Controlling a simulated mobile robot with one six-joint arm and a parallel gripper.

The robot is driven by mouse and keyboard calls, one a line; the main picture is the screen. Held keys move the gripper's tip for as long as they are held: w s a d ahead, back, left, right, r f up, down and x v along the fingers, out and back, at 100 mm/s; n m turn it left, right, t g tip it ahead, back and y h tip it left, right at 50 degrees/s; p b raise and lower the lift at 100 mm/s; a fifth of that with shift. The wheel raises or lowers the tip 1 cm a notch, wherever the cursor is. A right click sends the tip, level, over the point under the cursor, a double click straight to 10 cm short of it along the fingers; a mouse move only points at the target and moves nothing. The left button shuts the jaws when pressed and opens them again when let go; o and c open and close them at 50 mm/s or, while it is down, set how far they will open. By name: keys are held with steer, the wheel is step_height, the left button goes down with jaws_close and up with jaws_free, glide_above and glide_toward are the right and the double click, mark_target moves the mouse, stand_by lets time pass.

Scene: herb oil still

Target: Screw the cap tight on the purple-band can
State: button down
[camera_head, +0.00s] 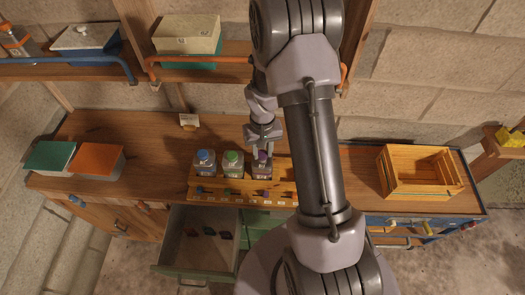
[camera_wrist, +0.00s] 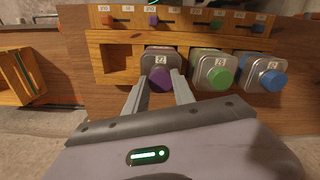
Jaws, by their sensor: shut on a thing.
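The purple-band can (camera_head: 262,171) stands in the wooden rack (camera_head: 222,190) on the bench, rightmost of three cans in the head view. In the wrist view, the same can (camera_wrist: 160,55) carries a purple cap (camera_wrist: 160,78) on its top. My gripper (camera_wrist: 163,82) is shut on the purple cap, one finger on each side of it. It also shows in the head view (camera_head: 265,153), over the can from above. Whether the cap is fully seated on the can cannot be told.
A green-capped can (camera_head: 232,168) and a blue-capped can (camera_head: 204,168) stand close beside it in the rack. An open drawer (camera_head: 197,245) juts out below. A wooden crate (camera_head: 425,172) stands on the right, with clear bench between. Shelves hang above.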

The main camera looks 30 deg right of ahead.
steer(key=shift+f+b, duration=0.6)
steer(key=shift+f, duration=0.05)
stand_by(0.4)
steer(key=c, duration=1.7)
jaws_free()
steer(key=shift+c, duration=0.2)
jaws_close()
steer(key=m+b, duration=0.2)
steer(key=m, duration=0.1)
steer(key=shift+f+m, duration=0.1)
steer(key=shift+m, duration=0.2)
steer(key=m+b, duration=0.3)
steer(key=m, duration=0.2)
steer(key=m+b, duration=0.3)
steer(key=m, duration=0.2)
steer(key=shift+m+b, duration=0.3)
steer(key=m+b, duration=0.3)
steer(key=m, duration=0.2)
